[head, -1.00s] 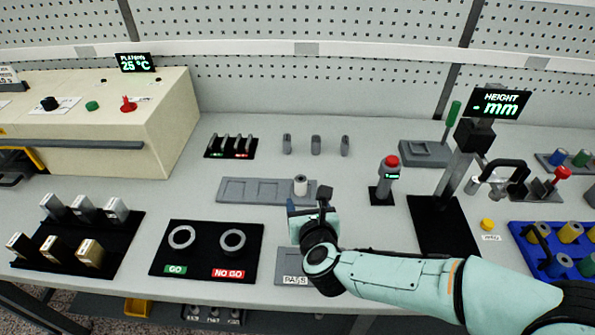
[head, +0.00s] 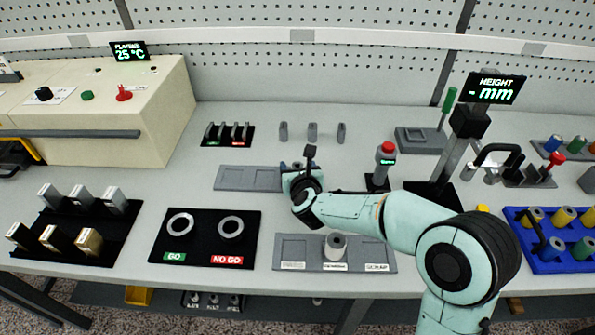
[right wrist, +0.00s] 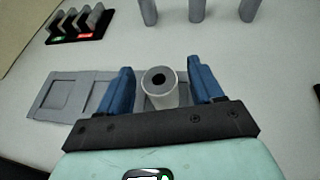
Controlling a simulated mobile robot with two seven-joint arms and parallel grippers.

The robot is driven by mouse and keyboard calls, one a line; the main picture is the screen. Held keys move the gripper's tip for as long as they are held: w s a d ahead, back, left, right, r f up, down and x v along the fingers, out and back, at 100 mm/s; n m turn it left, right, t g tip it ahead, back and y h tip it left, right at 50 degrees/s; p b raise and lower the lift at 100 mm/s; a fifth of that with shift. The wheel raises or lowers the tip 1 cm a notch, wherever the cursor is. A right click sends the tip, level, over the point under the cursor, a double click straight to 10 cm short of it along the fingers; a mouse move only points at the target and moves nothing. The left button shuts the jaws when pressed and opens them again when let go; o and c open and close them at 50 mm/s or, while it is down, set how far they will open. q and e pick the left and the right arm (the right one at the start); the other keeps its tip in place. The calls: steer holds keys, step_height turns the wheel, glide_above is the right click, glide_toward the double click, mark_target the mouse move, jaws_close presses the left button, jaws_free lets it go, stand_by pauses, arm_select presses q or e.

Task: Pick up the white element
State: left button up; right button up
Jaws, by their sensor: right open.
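The white element (right wrist: 161,97) is an upright pale cylinder with a grey top and a dark central hole. In the right wrist view it stands between the two blue fingers of my right gripper (right wrist: 159,68), with a gap visible on each side. My right gripper is open around it. In the head view the right gripper (head: 298,172) is at the right end of the grey back tray (head: 232,184) and hides the element. The back tray also shows in the right wrist view (right wrist: 58,97). My left gripper is not in view.
A labelled grey tray (head: 375,250) in front holds another pale cylinder (head: 335,246). A GO/NO GO plate (head: 205,252) lies to its left. Several grey upright pieces (head: 312,132) stand behind the gripper. A red-topped device (head: 385,162) and the height gauge (head: 462,135) stand to the right.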

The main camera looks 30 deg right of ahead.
steer(key=shift+w, duration=0.1)
steer(key=c, duration=1.1)
